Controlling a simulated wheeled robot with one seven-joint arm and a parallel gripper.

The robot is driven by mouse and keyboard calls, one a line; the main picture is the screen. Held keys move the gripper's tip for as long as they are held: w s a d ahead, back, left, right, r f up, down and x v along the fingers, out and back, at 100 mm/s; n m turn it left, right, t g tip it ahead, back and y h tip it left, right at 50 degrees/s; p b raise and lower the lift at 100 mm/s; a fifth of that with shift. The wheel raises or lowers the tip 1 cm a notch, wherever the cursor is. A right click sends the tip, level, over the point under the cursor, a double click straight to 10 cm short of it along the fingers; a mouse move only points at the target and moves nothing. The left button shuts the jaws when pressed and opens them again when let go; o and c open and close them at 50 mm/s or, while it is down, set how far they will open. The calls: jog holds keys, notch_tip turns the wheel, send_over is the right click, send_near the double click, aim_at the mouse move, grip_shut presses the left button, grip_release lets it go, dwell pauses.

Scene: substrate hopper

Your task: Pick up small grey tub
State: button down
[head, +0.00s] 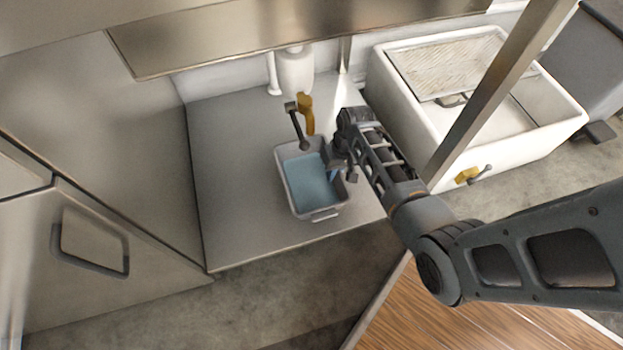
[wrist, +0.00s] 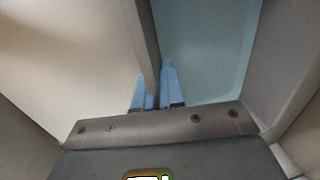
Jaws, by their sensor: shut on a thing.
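The small grey tub (head: 325,213) stands on the metal counter below a tap, with a blue inside and a handle at its near end. My gripper (head: 334,174) is at the tub's right side. In the wrist view, the blue fingertips of my gripper (wrist: 154,92) are on either side of the tub's wall (wrist: 139,30), shut on it. The tub's blue inside shows to the right of that wall. The arm hides part of the tub's right rim in the head view.
The metal counter (head: 235,150) is clear left of the tub. A tap with a yellow lever (head: 306,113) hangs close over the tub's far end. A white basin (head: 545,128) stands at the right, behind a slanting metal post (head: 490,100). A metal hood edge (head: 250,45) overhangs the back.

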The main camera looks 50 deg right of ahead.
jog(key=shift+w+r+p, duration=0.1)
jog(key=shift+r+p, duration=0.35)
jog(key=shift+r, duration=0.15)
notch_tip(320, 180, up, 4)
jog(key=shift+f+p, duration=0.2)
jog(key=shift+p, duration=0.95)
jog(key=s+d+r+p, duration=0.4)
jog(key=s+d+r, duration=0.2)
jog(key=s, duration=0.3)
jog(key=shift+s+d+p, duration=0.3)
jog(key=shift+d, duration=0.1)
jog(key=shift+s+a+r, duration=0.1)
jog(key=shift+a, duration=0.05)
